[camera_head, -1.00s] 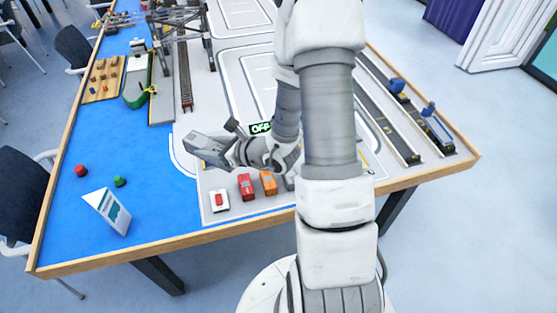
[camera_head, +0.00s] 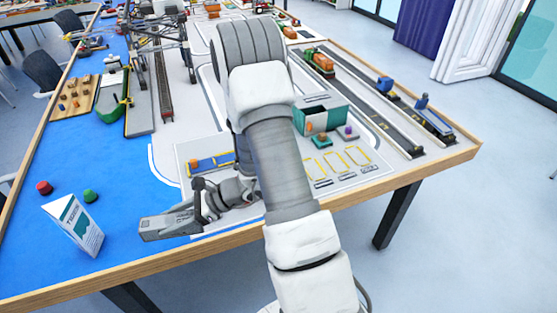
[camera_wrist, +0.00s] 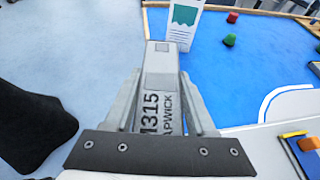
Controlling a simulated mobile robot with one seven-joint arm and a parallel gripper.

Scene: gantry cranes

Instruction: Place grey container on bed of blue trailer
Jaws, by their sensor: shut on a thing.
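My gripper (camera_head: 190,220) is shut on the grey container (camera_head: 165,227), low over the front left of the table. In the wrist view the grey container (camera_wrist: 160,95) sits lengthwise between my fingers (camera_wrist: 161,78), with dark lettering on its face. A vehicle with a long blue bed (camera_head: 437,122) stands in the dark lane at the right. It looks like a blue trailer, but is small in view. A flat blue and yellow piece with an orange block (camera_head: 194,162) lies behind my gripper. It also shows at the wrist view's right edge (camera_wrist: 301,151); I cannot tell whether it is a trailer.
A folded white card (camera_head: 74,226) stands at the front left, near red (camera_head: 44,187) and green (camera_head: 90,196) buttons. A teal box (camera_head: 320,120) stands right of my arm. A gantry crane (camera_head: 155,40) is at the back left.

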